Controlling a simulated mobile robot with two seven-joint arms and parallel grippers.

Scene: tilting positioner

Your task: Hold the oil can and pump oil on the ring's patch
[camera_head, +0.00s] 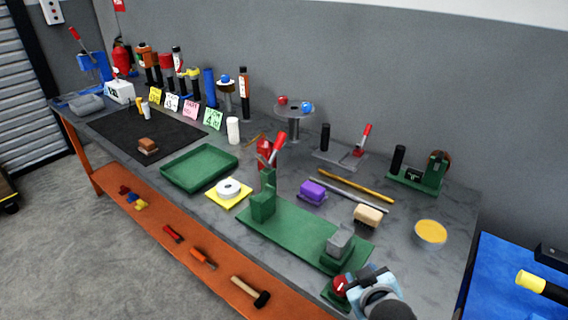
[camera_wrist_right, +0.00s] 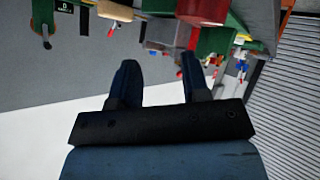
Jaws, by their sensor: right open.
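A white ring (camera_head: 228,188) with a dark centre lies on a yellow mat (camera_head: 240,200) near the front middle of the bench. I cannot make out a patch on it. A small red container (camera_head: 264,147) stands behind the green clamp with the red lever; it may be the oil can, but it is partly hidden and I cannot tell. My right gripper (camera_head: 372,279) is over the bench's front right end, well apart from the ring. In the right wrist view its fingers (camera_wrist_right: 158,70) are spread with nothing between them. My left gripper is out of view.
A long green fixture (camera_head: 295,232) lies along the front right. A green tray (camera_head: 200,168) is left of the ring. A purple block (camera_head: 312,191), a brush (camera_head: 368,215), rods and a yellow-topped bowl (camera_head: 431,233) are to the right. Several tools stand along the back.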

